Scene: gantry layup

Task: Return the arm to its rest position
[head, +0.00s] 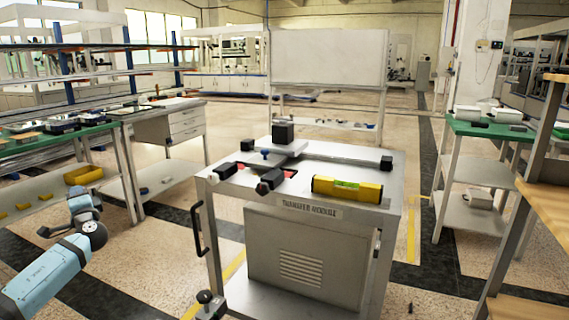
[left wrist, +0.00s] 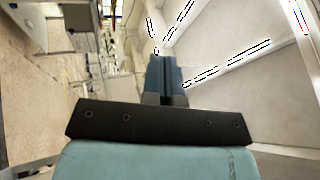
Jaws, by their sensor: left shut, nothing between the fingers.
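My left arm comes in from the lower left in the head view, in light blue with a dark wrist joint. Its gripper (head: 45,231) is off to the left of the transfer module table, over open floor and apart from everything. In the left wrist view the gripper's fingers (left wrist: 161,58) are together with nothing between them. My right gripper and right arm do not show in either view.
The transfer module table (head: 385,222) stands in the centre with a yellow-black level (head: 347,189) and a dark block (head: 283,133) on it. A green-topped bench (head: 20,152) with a yellow bin (head: 83,175) is at left. Another green-topped bench (head: 465,128) is at right.

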